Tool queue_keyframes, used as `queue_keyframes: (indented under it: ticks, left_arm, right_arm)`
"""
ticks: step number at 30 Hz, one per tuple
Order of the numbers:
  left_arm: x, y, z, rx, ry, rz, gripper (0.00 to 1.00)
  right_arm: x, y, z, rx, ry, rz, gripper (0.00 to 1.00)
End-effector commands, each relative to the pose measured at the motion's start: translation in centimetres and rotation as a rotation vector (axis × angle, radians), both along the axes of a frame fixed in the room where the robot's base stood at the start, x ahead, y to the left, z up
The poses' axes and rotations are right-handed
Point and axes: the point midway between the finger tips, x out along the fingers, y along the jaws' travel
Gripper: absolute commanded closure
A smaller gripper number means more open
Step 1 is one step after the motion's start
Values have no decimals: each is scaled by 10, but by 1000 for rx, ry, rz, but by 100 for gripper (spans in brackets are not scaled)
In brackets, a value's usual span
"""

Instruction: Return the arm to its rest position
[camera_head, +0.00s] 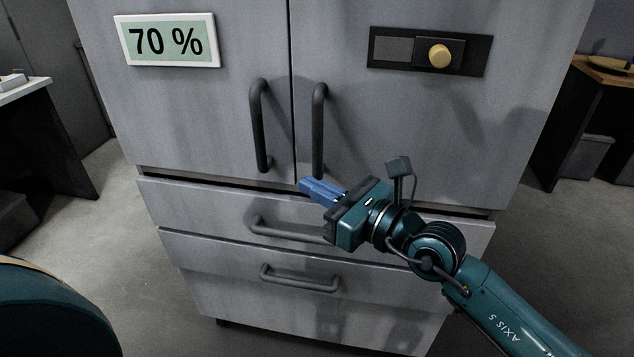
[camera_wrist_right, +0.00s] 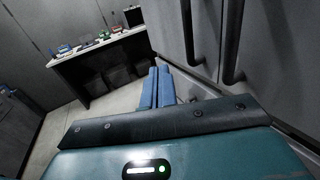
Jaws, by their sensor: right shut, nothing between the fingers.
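The arm comes in from the lower right. The gripper looks apart from the cabinet front. The left gripper does not show.
The cabinet has two closed upper doors with vertical handles (camera_head: 259,126) (camera_head: 318,130) and drawers with horizontal handles (camera_head: 300,279). A "70 %" display (camera_head: 168,41) and a panel with a yellow knob (camera_head: 439,56) are on the doors. Tables stand left (camera_head: 28,90) and right (camera_head: 606,72).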

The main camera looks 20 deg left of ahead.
Motion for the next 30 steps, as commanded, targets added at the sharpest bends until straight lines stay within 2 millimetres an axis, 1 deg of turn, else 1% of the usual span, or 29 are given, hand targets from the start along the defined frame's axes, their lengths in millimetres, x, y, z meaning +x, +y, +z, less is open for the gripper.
queue_keyframes:
  ticks: [3, 8, 11, 14, 16, 17, 19, 20, 21, 23, 24, 26, 27, 29, 30]
  left_arm:
    - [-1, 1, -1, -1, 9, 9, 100]
    - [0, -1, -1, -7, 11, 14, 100]
    - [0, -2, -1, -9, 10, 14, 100]
    - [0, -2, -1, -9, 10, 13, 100]
    - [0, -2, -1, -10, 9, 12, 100]
    - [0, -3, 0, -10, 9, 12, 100]
    - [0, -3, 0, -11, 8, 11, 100]
    - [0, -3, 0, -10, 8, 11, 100]
    - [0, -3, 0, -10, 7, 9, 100]
    - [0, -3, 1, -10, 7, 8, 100]
    - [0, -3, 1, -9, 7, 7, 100]
    - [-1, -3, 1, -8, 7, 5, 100]
    - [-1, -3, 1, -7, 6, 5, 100]
    - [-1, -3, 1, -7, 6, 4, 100]
    - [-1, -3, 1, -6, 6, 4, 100]
  right_arm:
    - [-8, -4, 0, -1, 0, -2, 100]
    - [-11, -6, -1, -1, 0, -3, 100]
    - [-13, -8, -1, 33, 47, -3, 100]
    - [-16, -16, -3, 158, 218, -6, 100]
    - [-17, -29, -4, 308, 417, -17, 100]
    - [-16, -38, -6, 385, 518, -28, 100]
    - [-10, -63, -14, 582, 764, -66, 100]
    - [-6, -75, -21, 669, 870, -88, 100]
    - [-1, -94, -31, 784, 1008, -122, 100]
    - [5, -123, -53, 956, 1208, -181, 100]
    - [7, -143, -72, 1072, 1338, -226, 100]
    - [6, -174, -104, 1247, 1523, -302, 100]
    - [3, -194, -127, 1362, 1637, -356, 100]
    - [-8, -222, -163, 1525, 1793, -440, 100]
    - [-18, -240, -186, 1631, 1887, -496, 100]
